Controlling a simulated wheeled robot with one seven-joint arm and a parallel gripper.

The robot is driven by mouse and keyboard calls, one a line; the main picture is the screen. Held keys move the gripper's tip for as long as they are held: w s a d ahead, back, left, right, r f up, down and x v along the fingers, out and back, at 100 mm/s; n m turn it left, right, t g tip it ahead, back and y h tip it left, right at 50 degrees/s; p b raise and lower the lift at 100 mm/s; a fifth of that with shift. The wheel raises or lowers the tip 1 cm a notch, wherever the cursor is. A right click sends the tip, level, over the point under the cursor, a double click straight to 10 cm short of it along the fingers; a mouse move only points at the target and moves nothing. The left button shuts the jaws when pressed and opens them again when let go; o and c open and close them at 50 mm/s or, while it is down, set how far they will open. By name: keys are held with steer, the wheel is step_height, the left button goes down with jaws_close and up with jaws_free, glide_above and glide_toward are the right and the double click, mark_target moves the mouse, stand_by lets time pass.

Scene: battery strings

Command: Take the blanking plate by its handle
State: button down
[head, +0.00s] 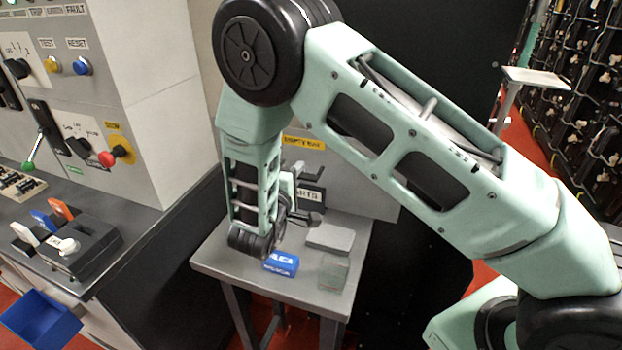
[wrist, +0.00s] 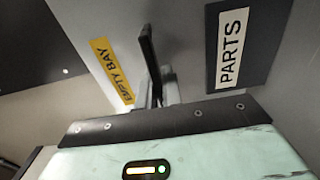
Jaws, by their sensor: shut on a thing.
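A grey upright panel with a yellow EMPTY BAY label (wrist: 112,70) stands behind the small table; I take it to be the blanking plate, but its edges are hard to make out. The label also shows in the head view (head: 304,143). My gripper (head: 300,210) is low in front of this panel, above the table, partly hidden by my own arm. In the wrist view my gripper (wrist: 158,92) is shut on a dark upright bar (wrist: 148,48), which looks like the plate's handle. How deep the grip is cannot be seen.
A dark PARTS sign (wrist: 232,45) is beside the gripper. The grey table (head: 225,258) holds a blue box (head: 281,264), a flat grey block (head: 330,238) and a clear box (head: 333,271). A control cabinet (head: 150,75) and bench stand at left.

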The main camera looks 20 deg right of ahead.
mark_target(302, 138)
steer(key=shift+a+r+p, duration=0.15)
steer(key=shift+r+p, duration=2.95)
steer(key=shift+r, duration=0.5)
steer(key=p+v, duration=0.2)
steer(key=v, duration=1.2)
stand_by(1.4)
stand_by(0.5)
